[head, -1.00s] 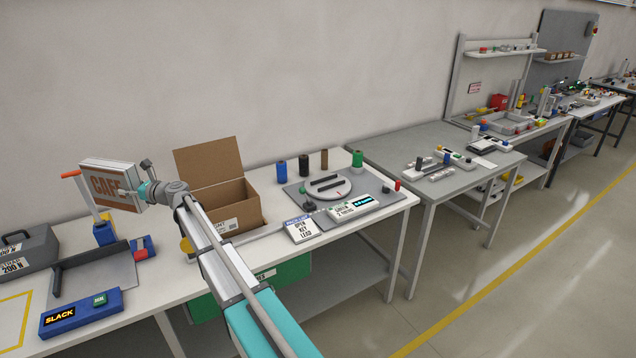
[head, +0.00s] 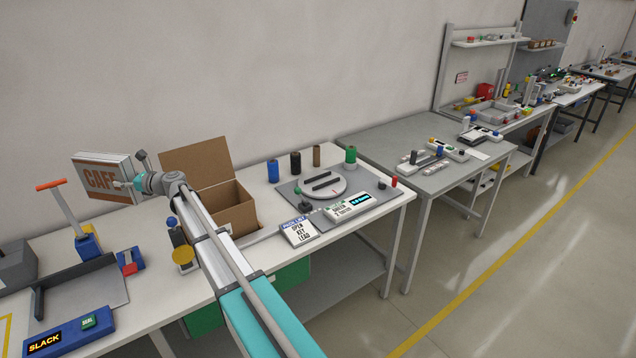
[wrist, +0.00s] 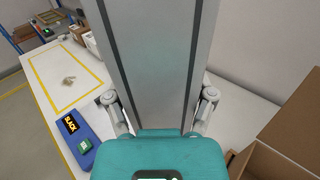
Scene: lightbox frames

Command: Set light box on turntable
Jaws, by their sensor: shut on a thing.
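The light box (head: 97,176) is a flat white-framed box with an orange-brown face lettered "CAFE". My gripper (head: 131,184) is shut on it in the head view and holds it upright above the left part of the bench. In the wrist view the light box (wrist: 155,55) shows its grey back or side with dark lines, between my fingers. It hides much of that view. The turntable (head: 319,188) is a light grey disc with dark bars on it, set on a grey plate on the bench, well to the right of my gripper. Its top holds no light box.
An open cardboard box (head: 229,207) stands between the light box and the turntable. Several spools, including a blue one (head: 273,171), stand behind the turntable. A sign (head: 300,232) and a display panel (head: 350,204) sit before it.

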